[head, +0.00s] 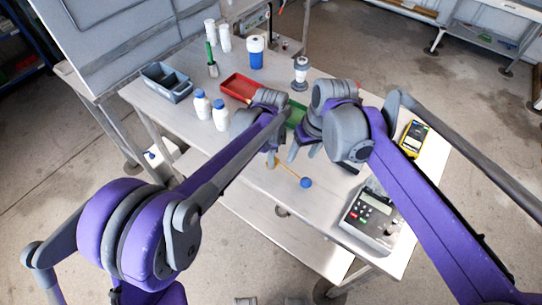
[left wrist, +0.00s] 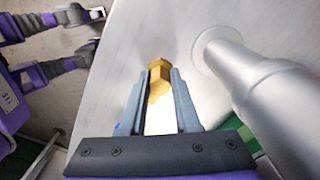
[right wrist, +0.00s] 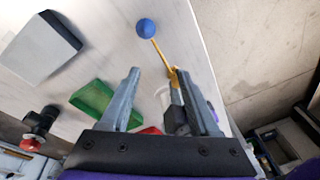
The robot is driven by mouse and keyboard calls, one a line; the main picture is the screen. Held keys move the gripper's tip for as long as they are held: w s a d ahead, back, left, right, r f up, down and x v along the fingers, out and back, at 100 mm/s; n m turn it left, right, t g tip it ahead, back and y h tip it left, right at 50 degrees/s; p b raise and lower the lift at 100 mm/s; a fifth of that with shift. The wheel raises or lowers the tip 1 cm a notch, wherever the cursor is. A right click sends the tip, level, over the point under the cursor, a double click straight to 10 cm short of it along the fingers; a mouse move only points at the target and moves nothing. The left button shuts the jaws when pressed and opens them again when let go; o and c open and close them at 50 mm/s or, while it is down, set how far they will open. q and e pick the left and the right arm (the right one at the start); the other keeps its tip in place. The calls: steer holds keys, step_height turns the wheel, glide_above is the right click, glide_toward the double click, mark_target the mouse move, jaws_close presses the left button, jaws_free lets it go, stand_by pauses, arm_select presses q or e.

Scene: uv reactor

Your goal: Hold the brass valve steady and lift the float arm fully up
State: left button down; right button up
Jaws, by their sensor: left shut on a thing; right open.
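The brass valve (left wrist: 158,78) sits between the fingers of my left gripper (left wrist: 160,90), which is shut on it. In the head view my left gripper (head: 272,160) is above the table, and the valve is mostly hidden there. The float arm is a thin brass rod (head: 289,172) with a blue ball float (head: 306,183) at its end, slanting down to the right. In the right wrist view the ball (right wrist: 146,28) and rod (right wrist: 161,56) lie beyond the fingertips. My right gripper (right wrist: 160,85) is open and empty, close to the valve end.
A red tray (head: 238,87), a green tray (head: 296,113), white bottles (head: 221,116) and a grey bin (head: 166,82) stand farther back. A device with a keypad (head: 370,216) lies at the front right, a yellow meter (head: 414,138) at the right edge. The table front is clear.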

mark_target(293, 173)
steer(key=n, duration=0.2)
steer(key=a+f+n, duration=0.1)
steer(key=n, duration=0.1)
steer(key=w+f+n+y, duration=0.1)
steer(key=n, duration=0.2)
steer(key=shift+a+t, duration=0.3)
steer(key=shift+t, duration=0.1)
steer(key=shift+f, duration=4.7)
jaws_close()
